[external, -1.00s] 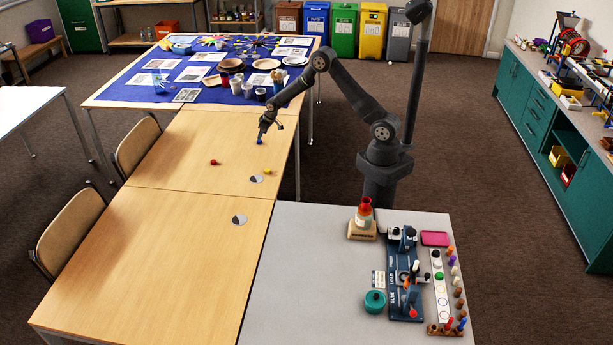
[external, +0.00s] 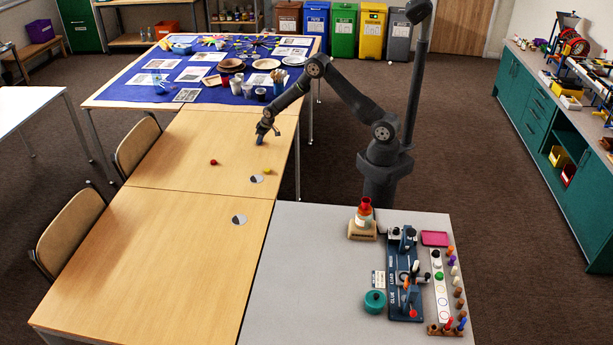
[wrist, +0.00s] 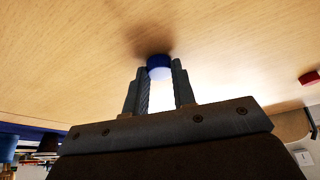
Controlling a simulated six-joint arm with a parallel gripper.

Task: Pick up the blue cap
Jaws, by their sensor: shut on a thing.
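The blue cap (wrist: 159,62) sits between the fingertips of my gripper (wrist: 160,80) in the wrist view. The fingers are shut on it from both sides. The cap is at or very near the wooden table top; I cannot tell if it touches. In the external view my gripper (external: 261,139) points down at the wooden table, and it mostly hides the cap there.
A red cap (external: 213,162) lies left of my gripper and also shows in the wrist view (wrist: 309,78). A yellow cap (external: 267,172) lies nearer the camera, beside a grey-and-white disc (external: 256,179). Another disc (external: 239,219) lies nearer still. Cups stand on the blue cloth (external: 200,98) behind.

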